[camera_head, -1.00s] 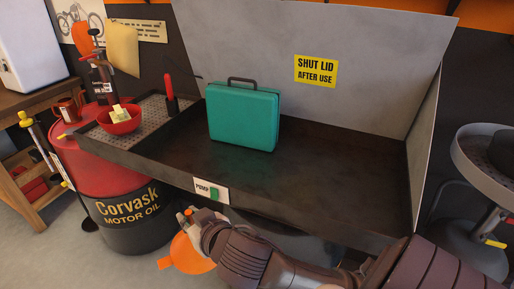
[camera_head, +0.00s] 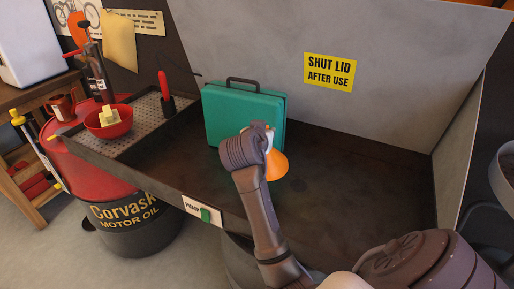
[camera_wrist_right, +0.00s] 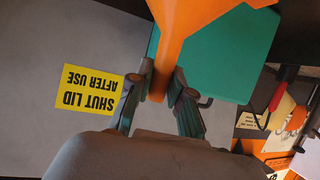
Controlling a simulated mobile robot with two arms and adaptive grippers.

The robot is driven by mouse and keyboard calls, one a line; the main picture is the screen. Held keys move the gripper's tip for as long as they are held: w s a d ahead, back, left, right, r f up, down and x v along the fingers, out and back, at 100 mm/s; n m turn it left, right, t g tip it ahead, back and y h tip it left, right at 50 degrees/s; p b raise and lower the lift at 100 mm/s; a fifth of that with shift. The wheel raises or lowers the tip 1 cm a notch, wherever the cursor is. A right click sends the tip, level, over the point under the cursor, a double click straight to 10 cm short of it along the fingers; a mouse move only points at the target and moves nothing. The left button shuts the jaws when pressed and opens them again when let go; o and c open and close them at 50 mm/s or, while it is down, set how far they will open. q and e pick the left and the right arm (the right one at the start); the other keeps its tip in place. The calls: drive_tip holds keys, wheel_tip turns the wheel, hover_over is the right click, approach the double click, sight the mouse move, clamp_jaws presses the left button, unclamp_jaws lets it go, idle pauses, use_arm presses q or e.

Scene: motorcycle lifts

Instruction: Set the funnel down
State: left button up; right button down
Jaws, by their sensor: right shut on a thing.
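The orange funnel (camera_head: 276,165) is in my right gripper (camera_head: 264,132), in front of the teal case and above the floor of the dark washer basin (camera_head: 350,190). In the head view its wide mouth points down; the gripper hides part of it. In the right wrist view the funnel's narrow stem (camera_wrist_right: 158,80) is between the two fingers of the right gripper (camera_wrist_right: 160,85), which is shut on it. I cannot tell in the head view whether the funnel touches anything. My left gripper is not in view.
The teal case (camera_head: 228,115) stands upright in the basin. A red bowl (camera_head: 108,124) with a yellowish block and a red-handled tool (camera_head: 164,90) are on the perforated shelf at left. The raised lid (camera_head: 400,60) backs the basin. The basin's right part is clear.

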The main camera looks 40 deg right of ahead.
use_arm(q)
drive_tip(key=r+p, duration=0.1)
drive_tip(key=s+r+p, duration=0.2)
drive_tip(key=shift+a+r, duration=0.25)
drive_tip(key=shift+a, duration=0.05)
use_arm(e)
drive_tip(key=w+a+f, duration=0.7)
drive_tip(key=f, duration=0.3)
drive_tip(key=shift+a, duration=0.4)
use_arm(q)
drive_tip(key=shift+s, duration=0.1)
use_arm(e)
drive_tip(key=shift+f, duration=0.15)
drive_tip(key=c, duration=1.1)
unclamp_jaws()
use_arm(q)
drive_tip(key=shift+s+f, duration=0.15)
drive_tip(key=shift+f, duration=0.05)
